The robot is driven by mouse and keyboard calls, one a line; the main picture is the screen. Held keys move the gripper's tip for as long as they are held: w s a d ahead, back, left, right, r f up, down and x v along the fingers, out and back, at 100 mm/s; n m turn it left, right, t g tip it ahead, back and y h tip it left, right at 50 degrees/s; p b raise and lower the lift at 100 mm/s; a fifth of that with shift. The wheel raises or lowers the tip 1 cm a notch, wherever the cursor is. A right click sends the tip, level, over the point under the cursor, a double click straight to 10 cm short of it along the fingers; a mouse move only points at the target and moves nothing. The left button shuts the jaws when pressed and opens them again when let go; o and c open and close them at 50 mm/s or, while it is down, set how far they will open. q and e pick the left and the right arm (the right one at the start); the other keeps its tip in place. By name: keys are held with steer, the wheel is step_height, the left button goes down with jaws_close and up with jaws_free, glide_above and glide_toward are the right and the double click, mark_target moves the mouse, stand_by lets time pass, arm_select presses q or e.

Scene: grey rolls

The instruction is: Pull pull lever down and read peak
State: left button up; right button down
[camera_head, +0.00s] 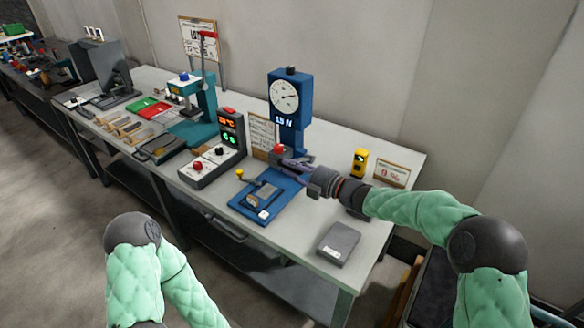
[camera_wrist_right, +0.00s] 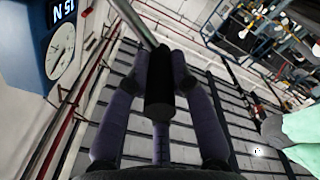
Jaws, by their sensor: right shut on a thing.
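The blue force gauge (camera_head: 289,97) stands upright on the bench, with a round white dial and a lit readout that looks like 15 N, though the digits are small. Its blue housing and dial also show in the right wrist view (camera_wrist_right: 60,50). My right gripper (camera_head: 289,160) is at the foot of the gauge, beside a red knob (camera_head: 279,149). In the right wrist view its fingers are shut around the black grip (camera_wrist_right: 159,85) of the pull lever, whose metal rod (camera_wrist_right: 133,20) runs up to the left. My left gripper is out of view.
A blue base plate with a clamp (camera_head: 262,198) lies in front of the gauge. A control box (camera_head: 212,166), a teal press (camera_head: 200,115) and a yellow device (camera_head: 360,161) stand nearby. A grey block (camera_head: 338,244) lies near the front right edge.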

steer(key=shift+s+a+f, duration=0.2)
steer(key=shift+a+f, duration=0.05)
steer(key=shift+f, duration=0.2)
steer(key=c, duration=1.2)
jaws_free()
steer(key=shift+o, duration=0.6)
steer(key=shift+r, duration=0.15)
steer(key=shift+d, duration=0.1)
steer(key=shift+s+d+r, duration=0.1)
steer(key=shift+s+d, duration=0.05)
steer(key=shift+d, duration=0.3)
steer(key=v, duration=1.1)
steer(key=shift+s, duration=0.1)
